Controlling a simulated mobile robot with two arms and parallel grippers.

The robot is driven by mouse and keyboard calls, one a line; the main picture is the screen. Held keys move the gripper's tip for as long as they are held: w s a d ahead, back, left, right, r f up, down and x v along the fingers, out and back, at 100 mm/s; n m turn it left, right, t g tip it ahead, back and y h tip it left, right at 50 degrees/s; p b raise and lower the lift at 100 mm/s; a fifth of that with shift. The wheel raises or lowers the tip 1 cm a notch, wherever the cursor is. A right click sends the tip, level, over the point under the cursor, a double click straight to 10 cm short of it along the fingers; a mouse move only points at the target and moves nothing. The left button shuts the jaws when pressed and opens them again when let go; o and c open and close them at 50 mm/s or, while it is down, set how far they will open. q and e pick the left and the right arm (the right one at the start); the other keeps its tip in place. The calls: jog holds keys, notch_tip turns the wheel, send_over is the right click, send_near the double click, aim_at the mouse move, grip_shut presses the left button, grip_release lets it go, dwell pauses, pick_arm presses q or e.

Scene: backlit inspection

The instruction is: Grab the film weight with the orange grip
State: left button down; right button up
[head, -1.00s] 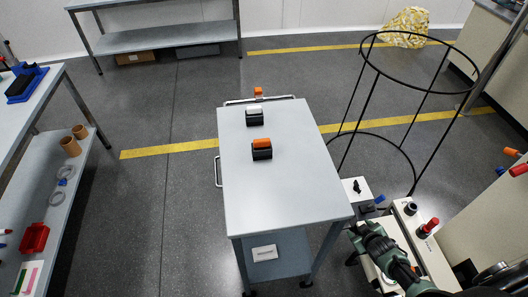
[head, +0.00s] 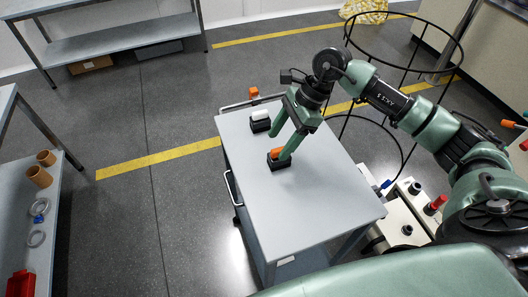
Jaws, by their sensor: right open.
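The film weight with the orange grip (head: 275,155) is a small black block with an orange top. It stands on the grey cart top (head: 310,205). My right gripper (head: 278,146) is open and reaches down over it from the back right. One finger's tip overlaps the right end of the orange grip in the picture; I cannot tell if it touches. The other finger ends farther back, between this weight and a similar black weight with a white grip (head: 260,120). My left gripper is out of view.
A small orange item (head: 254,92) shows at the cart's far edge. A black wire hoop frame (head: 404,42) stands behind my right arm. A shelf unit with a red bin (head: 20,284) is at the left. The front of the cart top is clear.

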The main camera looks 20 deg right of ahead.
aim_at(275, 158)
jog(key=f, duration=0.1)
jog(key=f+p, duration=0.1)
jog(key=h, duration=0.1)
jog(key=shift+s+d+f+n, duration=0.2)
jog(key=shift+s+f+n, duration=0.1)
jog(key=shift+f, duration=0.1)
jog(key=x, duration=0.1)
jog(key=p+x, duration=0.2)
jog(key=shift+w+f, duration=0.3)
jog(key=shift+a+f, duration=0.25)
jog(key=shift+f, duration=0.35)
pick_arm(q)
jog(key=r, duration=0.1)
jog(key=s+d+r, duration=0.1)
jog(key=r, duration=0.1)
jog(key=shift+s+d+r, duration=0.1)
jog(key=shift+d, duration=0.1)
pick_arm(e)
grip_shut()
